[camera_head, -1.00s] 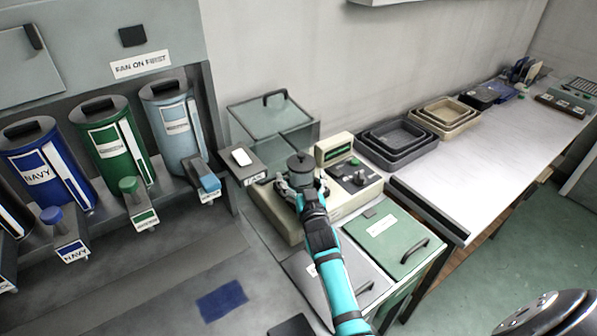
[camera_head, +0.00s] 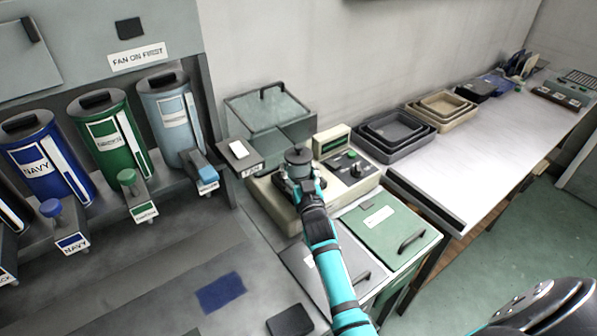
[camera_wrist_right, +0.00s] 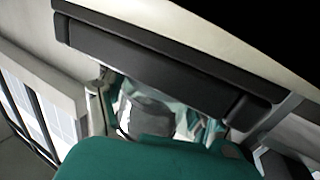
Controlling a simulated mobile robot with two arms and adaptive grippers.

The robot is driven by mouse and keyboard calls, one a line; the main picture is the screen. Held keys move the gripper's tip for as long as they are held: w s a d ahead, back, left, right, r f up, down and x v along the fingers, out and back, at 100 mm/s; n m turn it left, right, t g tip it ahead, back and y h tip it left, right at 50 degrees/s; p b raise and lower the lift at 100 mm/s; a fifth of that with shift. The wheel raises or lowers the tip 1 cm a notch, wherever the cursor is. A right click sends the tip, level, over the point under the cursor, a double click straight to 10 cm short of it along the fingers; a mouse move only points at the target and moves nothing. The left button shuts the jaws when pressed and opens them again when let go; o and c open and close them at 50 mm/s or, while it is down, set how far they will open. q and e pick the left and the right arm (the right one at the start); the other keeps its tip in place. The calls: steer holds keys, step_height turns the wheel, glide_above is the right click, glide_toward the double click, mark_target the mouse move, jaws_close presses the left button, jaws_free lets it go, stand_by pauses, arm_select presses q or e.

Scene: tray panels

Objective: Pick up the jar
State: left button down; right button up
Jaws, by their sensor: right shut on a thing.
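The jar (camera_head: 297,155) is small with a dark grey lid, seen in the head view above the beige weighing machine (camera_head: 270,205), left of its display. My right gripper (camera_head: 298,174) is shut around the jar's body, which its fingers mostly hide. In the right wrist view the jar (camera_wrist_right: 150,115) shows as a grey shape between the fingers. I cannot tell whether the jar touches the machine's platform. My left gripper is in neither view.
A glass box (camera_head: 268,118) with a black handle stands behind the jar. A small FAN switch box (camera_head: 240,158) is at its left. Nested grey trays (camera_head: 393,135) and beige trays (camera_head: 441,108) stand to the right. The white bench top (camera_head: 470,150) is largely clear.

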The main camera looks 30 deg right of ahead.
mark_target(301, 167)
steer(key=shift+r, duration=0.4)
step_height(301, 167, up, 3)
steer(key=shift+r+b, duration=0.1)
steer(key=shift+b, duration=0.4)
steer(key=s+d+b, duration=0.1)
steer(key=s+d, duration=0.3)
steer(key=s, duration=0.3)
steer(key=s+d+r+b, duration=0.1)
steer(key=s+d, duration=0.3)
steer(key=s, duration=0.2)
steer(key=shift+s+d+b, duration=0.2)
steer(key=shift+s+b, duration=0.1)
steer(key=shift+s, duration=0.05)
